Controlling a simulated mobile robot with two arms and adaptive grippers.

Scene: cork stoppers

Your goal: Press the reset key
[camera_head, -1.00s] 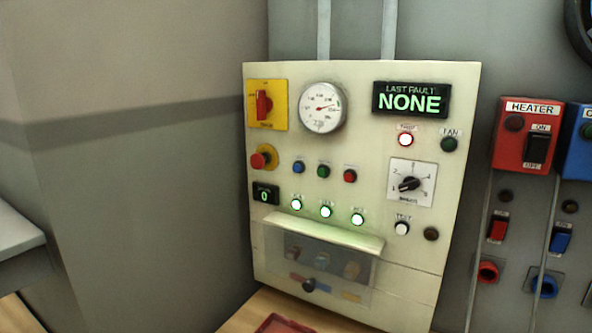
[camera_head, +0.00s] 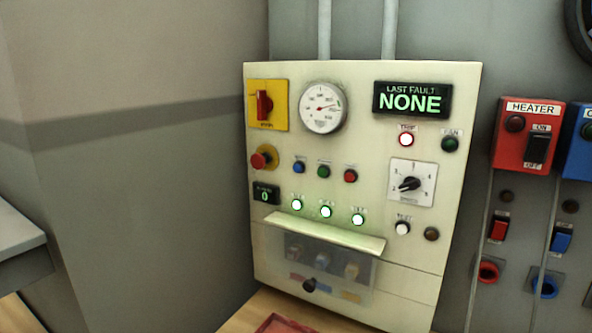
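A cream control panel (camera_head: 350,92) fills the middle of the view. A row of three small push buttons sits at its centre: blue (camera_head: 299,167), green (camera_head: 324,171) and red (camera_head: 350,175). Their labels are too blurred to read, so I cannot tell which one is the reset key. A white button (camera_head: 402,228) sits lower right. A red mushroom button (camera_head: 259,160) on a yellow collar is at the left. The display (camera_head: 411,100) reads LAST FAULT NONE. Neither of my grippers is in view.
A red heater box (camera_head: 529,158) hangs to the right. A grey surface (camera_head: 18,245) juts in at left. The panel's front is unobstructed.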

